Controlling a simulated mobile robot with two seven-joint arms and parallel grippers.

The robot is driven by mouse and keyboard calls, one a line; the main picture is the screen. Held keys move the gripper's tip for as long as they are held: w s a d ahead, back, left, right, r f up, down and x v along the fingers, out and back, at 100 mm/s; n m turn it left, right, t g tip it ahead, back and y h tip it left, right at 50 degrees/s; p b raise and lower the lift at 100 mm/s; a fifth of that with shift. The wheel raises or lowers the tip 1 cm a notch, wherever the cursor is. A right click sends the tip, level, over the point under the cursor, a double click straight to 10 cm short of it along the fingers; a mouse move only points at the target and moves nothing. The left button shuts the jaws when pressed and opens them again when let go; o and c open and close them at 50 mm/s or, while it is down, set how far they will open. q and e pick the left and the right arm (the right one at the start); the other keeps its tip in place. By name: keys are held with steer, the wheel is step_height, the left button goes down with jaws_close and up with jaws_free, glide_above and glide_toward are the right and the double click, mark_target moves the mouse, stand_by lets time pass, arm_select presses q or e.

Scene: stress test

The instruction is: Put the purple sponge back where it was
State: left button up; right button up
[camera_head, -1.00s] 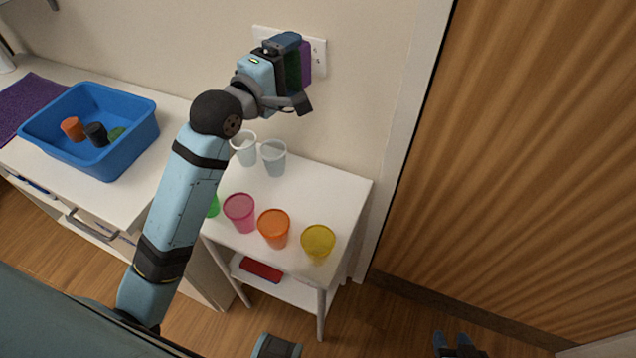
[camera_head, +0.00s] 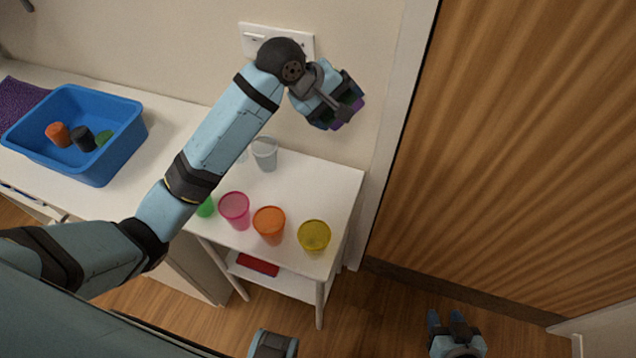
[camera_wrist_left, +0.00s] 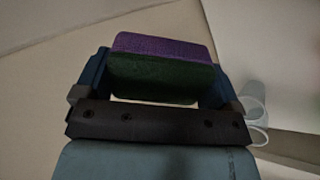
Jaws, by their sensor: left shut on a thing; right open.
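The purple sponge (camera_wrist_left: 160,46) has a dark green layer and is held between the fingers of my left gripper (camera_wrist_left: 153,80) in the left wrist view. In the head view my left gripper (camera_head: 338,104) is shut on it, raised above the back right of the small white table, near the wall. Only a bit of the purple sponge (camera_head: 345,117) shows there, at the gripper's far end. My right gripper (camera_head: 453,322) is open and empty, low over the floor at the bottom right.
The white table (camera_head: 325,187) bears pink (camera_head: 235,209), orange (camera_head: 269,224), yellow (camera_head: 314,236), green and clear cups. A red thing (camera_head: 258,265) lies on its lower shelf. A blue bin (camera_head: 118,150) with several items stands on the left counter beside a purple mat (camera_head: 18,98). The table's right part is bare.

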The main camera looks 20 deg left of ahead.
arm_select(q)
steer(key=f+m+g+y, duration=0.2)
steer(key=g+y, duration=0.1)
steer(key=shift+s+a+f+g+p, duration=0.1)
steer(key=shift+s+f+g+p, duration=0.2)
steer(key=shift+f, duration=0.05)
steer(key=s+a+f+m+g+y, duration=0.1)
steer(key=a+f+m+g+y, duration=0.1)
steer(key=a+y, duration=0.1)
glide_above(318, 186)
step_height(318, 186, down, 14)
steer(key=shift+f, duration=0.25)
steer(key=shift+f+b, duration=0.35)
steer(key=shift+f, duration=2.25)
steer(key=o, duration=0.6)
steer(key=shift+c, duration=0.2)
